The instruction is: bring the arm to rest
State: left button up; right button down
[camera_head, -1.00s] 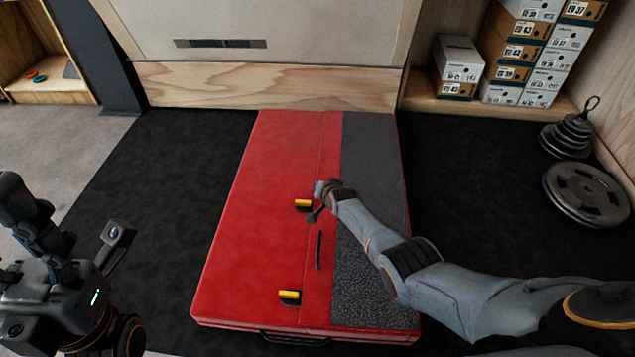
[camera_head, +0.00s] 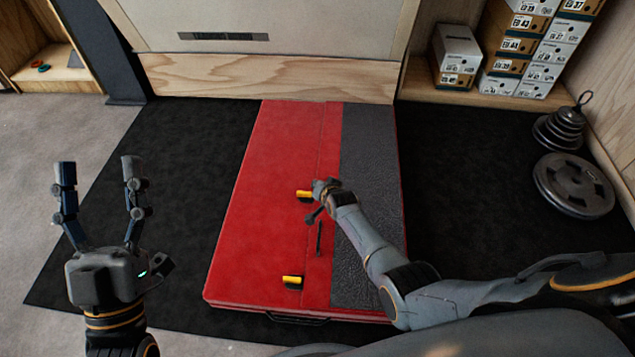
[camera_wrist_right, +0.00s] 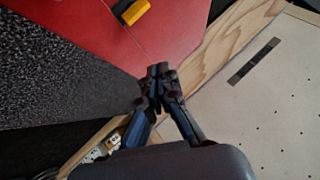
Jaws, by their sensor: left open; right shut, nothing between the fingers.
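My left gripper (camera_head: 98,190) is at the left of the head view, fingers pointing up and spread apart, with nothing between them. It is over the floor left of the red crash pad (camera_head: 262,190). My right gripper (camera_head: 314,202) is over the pad near the upper yellow-and-black piece (camera_head: 304,194). In the right wrist view its fingertips (camera_wrist_right: 158,78) meet and hold nothing. I cannot tell how high it is above the pad. A second yellow-and-black piece (camera_head: 292,281) lies on the pad nearer to me.
The pad has a dark grey strip (camera_head: 368,150) on its right side. Black weight plates (camera_head: 574,186) lie on the dark mat (camera_head: 460,160) at right. Shoe boxes (camera_head: 457,55) stand on a low shelf behind. A wooden panel (camera_head: 270,78) closes the back.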

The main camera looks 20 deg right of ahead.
pick_arm(q)
jog(key=shift+w+d+f+g, duration=0.1)
jog(key=shift+w+f+g, duration=0.7)
jog(key=shift+f, duration=0.2)
